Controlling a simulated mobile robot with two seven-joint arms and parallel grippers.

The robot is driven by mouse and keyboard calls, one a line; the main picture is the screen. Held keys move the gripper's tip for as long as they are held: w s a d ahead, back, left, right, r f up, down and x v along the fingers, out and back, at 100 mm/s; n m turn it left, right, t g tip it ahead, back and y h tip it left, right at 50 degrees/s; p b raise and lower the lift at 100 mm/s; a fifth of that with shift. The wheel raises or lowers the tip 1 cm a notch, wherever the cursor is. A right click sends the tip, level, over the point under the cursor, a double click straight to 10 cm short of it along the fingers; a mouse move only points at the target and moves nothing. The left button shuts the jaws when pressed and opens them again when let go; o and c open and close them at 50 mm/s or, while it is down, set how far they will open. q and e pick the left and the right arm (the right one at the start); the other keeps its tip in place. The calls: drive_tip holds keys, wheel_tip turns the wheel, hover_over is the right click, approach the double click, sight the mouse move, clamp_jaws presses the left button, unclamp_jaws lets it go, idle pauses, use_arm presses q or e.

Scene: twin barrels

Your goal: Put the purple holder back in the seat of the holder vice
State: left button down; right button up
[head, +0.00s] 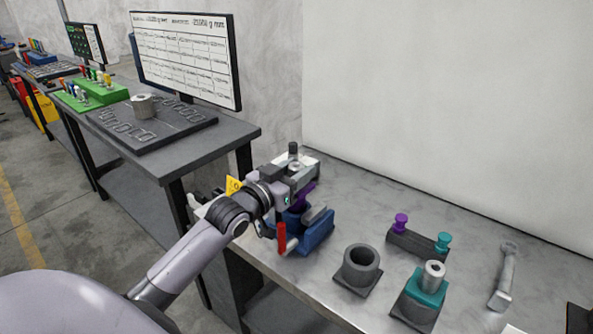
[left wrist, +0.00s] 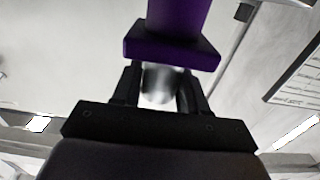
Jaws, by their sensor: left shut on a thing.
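The purple holder (head: 302,197) is between my left gripper (head: 297,182) and the blue holder vice (head: 314,238) in the head view. The vice has a red handle (head: 281,237) and stands near the front left of the grey bench. My left gripper is shut on the purple holder. In the left wrist view, the fingers (left wrist: 157,90) close around a shiny grey part below the flange of the purple holder (left wrist: 172,42). The arm covers part of the vice and its seat, so I cannot tell whether the holder touches it. My right gripper is not in view.
Right of the vice stand a dark hollow cylinder (head: 361,267), a teal block (head: 424,290) with a metal ring, and a dark rack (head: 417,241) with purple and teal knobs. A wrench (head: 503,276) lies farther right. A wall closes the back.

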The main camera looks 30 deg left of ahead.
use_arm(q)
drive_tip(key=shift+r+p, duration=0.2)
drive_tip(key=shift+p, duration=0.25)
idle(0.6)
drive_tip(key=shift+f+b, duration=0.7)
drive_tip(key=shift+f, duration=0.4)
idle(0.5)
drive_tip(key=c, duration=0.5)
unclamp_jaws()
drive_tip(key=shift+f, duration=0.35)
drive_tip(key=shift+s+f, duration=0.1)
drive_tip(key=shift+s, duration=0.35)
drive_tip(key=s, duration=0.6)
drive_tip(key=shift+s+a+r+b, duration=0.15)
drive_tip(key=shift+a+r+b, duration=0.1)
drive_tip(key=shift+r+b, duration=0.15)
